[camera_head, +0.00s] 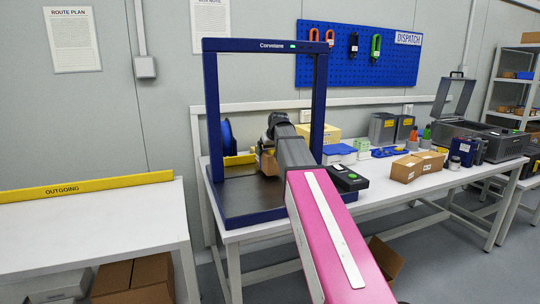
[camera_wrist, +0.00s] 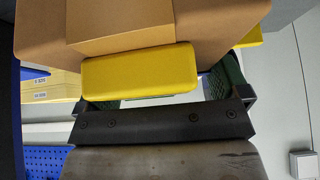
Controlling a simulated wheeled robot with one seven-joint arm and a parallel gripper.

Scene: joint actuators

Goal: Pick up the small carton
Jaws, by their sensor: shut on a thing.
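The small brown carton (camera_head: 267,164) shows partly below and behind my gripper (camera_head: 271,143) in the head view, inside the blue frame. My arm hides part of it. In the wrist view, a brown carton (camera_wrist: 215,22) fills the top of the picture, close to my gripper (camera_wrist: 165,88). A yellow block (camera_wrist: 140,75) shows in front of the carton, between the pads. The exact contact of the fingertips is hidden.
The blue frame (camera_head: 210,110) stands around my gripper on the white bench (camera_head: 430,185). Another brown carton (camera_head: 417,167), a dark device (camera_head: 345,179) and several boxes stand to the right. The white outgoing table (camera_head: 90,222) at left has a clear top.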

